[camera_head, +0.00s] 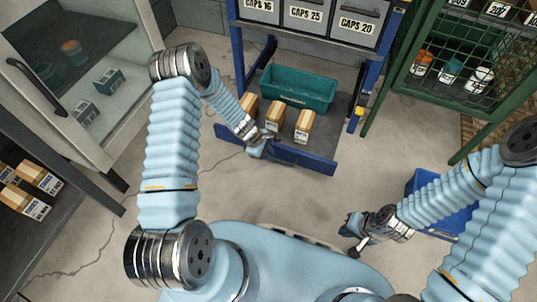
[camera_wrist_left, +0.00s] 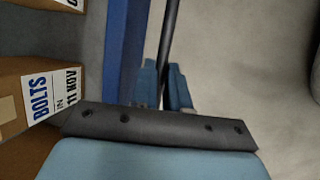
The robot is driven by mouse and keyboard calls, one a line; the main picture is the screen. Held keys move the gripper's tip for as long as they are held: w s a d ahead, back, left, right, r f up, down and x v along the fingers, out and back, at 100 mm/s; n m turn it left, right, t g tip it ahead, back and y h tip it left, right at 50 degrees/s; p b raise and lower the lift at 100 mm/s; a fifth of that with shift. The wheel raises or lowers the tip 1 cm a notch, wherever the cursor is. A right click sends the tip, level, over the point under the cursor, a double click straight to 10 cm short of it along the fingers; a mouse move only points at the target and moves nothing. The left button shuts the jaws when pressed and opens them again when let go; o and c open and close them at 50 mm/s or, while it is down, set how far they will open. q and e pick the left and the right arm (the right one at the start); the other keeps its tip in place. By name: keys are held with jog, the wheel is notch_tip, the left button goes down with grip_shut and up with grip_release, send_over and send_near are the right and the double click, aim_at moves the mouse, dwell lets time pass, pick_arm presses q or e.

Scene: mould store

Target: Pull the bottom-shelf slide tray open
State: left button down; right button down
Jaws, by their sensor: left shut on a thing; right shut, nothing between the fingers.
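The bottom-shelf slide tray, with its blue front panel (camera_head: 306,162), sticks out in front of the blue rack. My left gripper (camera_head: 258,149) is at the front panel, left of its middle. In the left wrist view the blue panel (camera_wrist_left: 124,45) stands beside a dark handle bar (camera_wrist_left: 169,40). My left gripper's fingers (camera_wrist_left: 162,90) are shut on this bar. Part of the bar is hidden behind the fingers and wrist. My right gripper (camera_head: 351,232) is shut and empty, over the floor to the right, apart from the tray.
The tray carries a green bin (camera_head: 297,90) and several cardboard boxes (camera_head: 304,125). Grey caps bins (camera_head: 306,17) sit above. A green mesh cage (camera_head: 455,60) stands right, a blue crate (camera_head: 455,222) below it. A glass-door cabinet (camera_head: 75,70) stands left. Floor before the tray is clear.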

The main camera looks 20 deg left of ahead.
dwell(0.3)
pick_arm(q)
jog(key=c, duration=1.1)
grip_release()
jog(key=shift+r, duration=0.1)
jog(key=p+v, duration=0.2)
jog(key=v, duration=1.1)
jog(key=shift+a+r+p, duration=0.15)
jog(key=shift+r+p, duration=0.1)
jog(key=shift+p, duration=0.1)
jog(key=s+d+m+p, duration=0.2)
jog(key=s+d+m, duration=0.2)
jog(key=s+m, duration=0.1)
jog(key=s+d+m+p, duration=0.2)
jog(key=s+d+m, duration=0.3)
jog(key=s, duration=0.2)
jog(key=s+d+r+m+g+p, duration=0.1)
jog(key=s+d+m+p, duration=0.1)
jog(key=s+d+m, duration=0.2)
jog(key=shift+s+d+m, duration=0.2)
jog(key=shift+s+m, duration=0.5)
jog(key=shift+s, duration=0.55)
